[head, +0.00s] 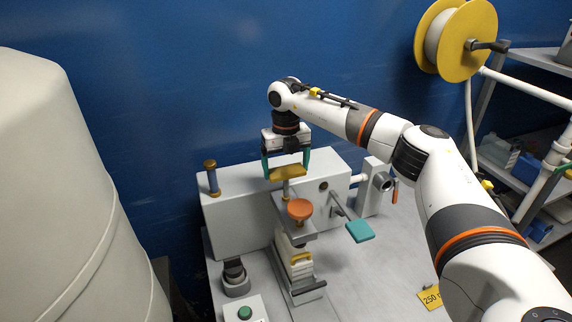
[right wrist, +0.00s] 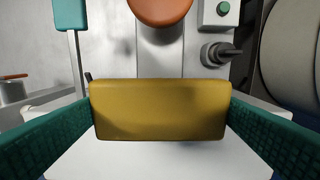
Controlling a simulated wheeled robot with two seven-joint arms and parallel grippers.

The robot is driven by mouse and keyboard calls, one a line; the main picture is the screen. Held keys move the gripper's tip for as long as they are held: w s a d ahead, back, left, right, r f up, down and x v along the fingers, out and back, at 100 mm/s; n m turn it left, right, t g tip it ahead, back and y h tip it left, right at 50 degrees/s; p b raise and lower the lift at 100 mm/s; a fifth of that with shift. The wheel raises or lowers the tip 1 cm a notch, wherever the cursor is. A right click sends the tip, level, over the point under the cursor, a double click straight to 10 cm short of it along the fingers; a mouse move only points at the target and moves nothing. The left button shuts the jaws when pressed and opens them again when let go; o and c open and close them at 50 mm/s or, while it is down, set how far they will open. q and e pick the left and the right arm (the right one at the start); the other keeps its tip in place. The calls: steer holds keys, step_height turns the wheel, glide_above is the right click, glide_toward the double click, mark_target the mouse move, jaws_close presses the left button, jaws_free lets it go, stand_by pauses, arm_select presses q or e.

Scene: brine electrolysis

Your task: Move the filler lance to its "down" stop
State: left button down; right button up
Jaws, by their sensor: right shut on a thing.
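In the right wrist view the handle (right wrist: 160,110) lies level across the space between the fingers. An orange round cup-like part (head: 300,209) stands just in front of and below the handle. The lance's lower end is hard to make out, and I see no stop marking. My left gripper is not in view.
A teal paddle on a rod (head: 360,231) juts out to the right. A blue post with a brown cap (head: 212,178) stands on the left. A green button (head: 245,313) is at the front. A large pale tank (head: 70,200) fills the left side. The bench's right part is mostly clear.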

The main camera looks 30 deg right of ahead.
step_height(320, 180, down, 5)
steer(key=shift+r+b, duration=0.15)
steer(key=shift+b, duration=1)
steer(key=shift+r, duration=0.1)
steer(key=shift+s, duration=0.1)
steer(key=o, duration=1.1)
step_height(320, 180, up, 12)
steer(key=shift+f+b, duration=0.1)
steer(key=shift+b, duration=0.9)
